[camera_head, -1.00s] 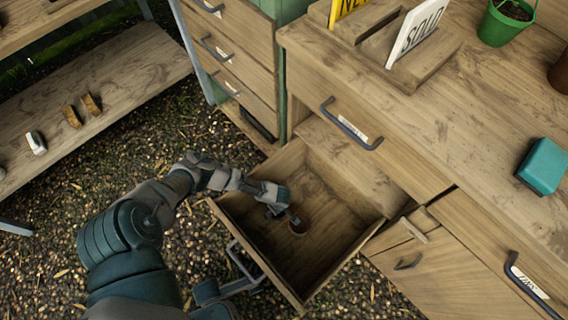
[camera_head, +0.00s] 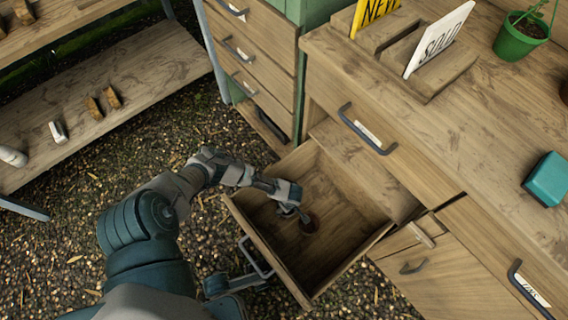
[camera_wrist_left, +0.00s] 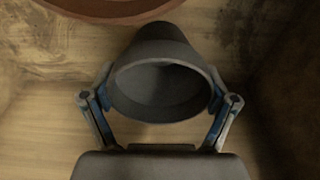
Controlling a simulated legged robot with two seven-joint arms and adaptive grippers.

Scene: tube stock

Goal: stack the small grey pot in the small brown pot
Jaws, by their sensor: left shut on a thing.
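The small grey pot (camera_wrist_left: 160,85) is between the fingers of my left gripper in the left wrist view, with its open rim toward the camera. My left gripper (camera_head: 296,213) is shut on it, inside the open drawer. The small brown pot (camera_head: 309,223) is in the drawer just beyond the gripper. Its edge also shows at the top of the left wrist view (camera_wrist_left: 105,10), beyond the grey pot. I cannot tell whether the two pots touch. In the head view the grey pot is too small to make out clearly.
The open wooden drawer (camera_head: 378,236) has walls close around my gripper. The worktop above holds a teal block (camera_head: 547,179), a green pot (camera_head: 518,38) and a SOLD sign (camera_head: 438,40). A low shelf (camera_head: 150,62) with small items stands at the left.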

